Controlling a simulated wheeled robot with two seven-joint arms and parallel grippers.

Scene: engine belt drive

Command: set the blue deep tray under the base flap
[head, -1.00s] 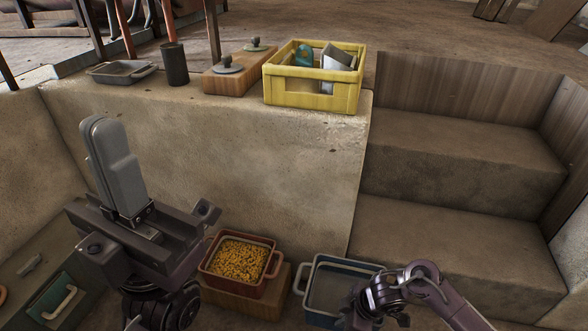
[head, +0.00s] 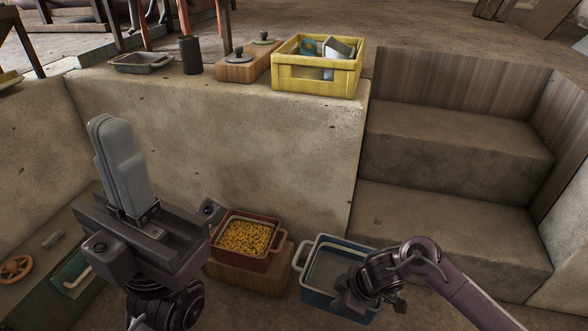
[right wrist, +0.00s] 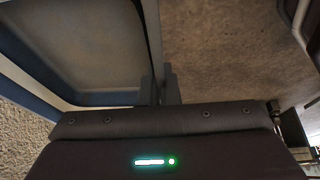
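The blue deep tray (head: 318,292) stands on the floor at the bottom middle of the head view, with a handle at its left end. My right gripper (head: 350,292) reaches down at its near right side. In the right wrist view the tray (right wrist: 85,45) lies on the left, and my right fingers (right wrist: 160,90) are close together with its wall between them. The fingertips themselves are partly hidden in the head view. My left gripper (head: 122,165) points up, empty, its two grey fingers together. I cannot pick out the base flap.
A red pot of yellow pieces (head: 246,240) stands on a wooden block (head: 245,277) left of the blue tray. A yellow crate (head: 318,78) and a grey pan (head: 142,64) sit on the ledge. Stone steps (head: 450,215) rise on the right; a green box (head: 72,272) is lower left.

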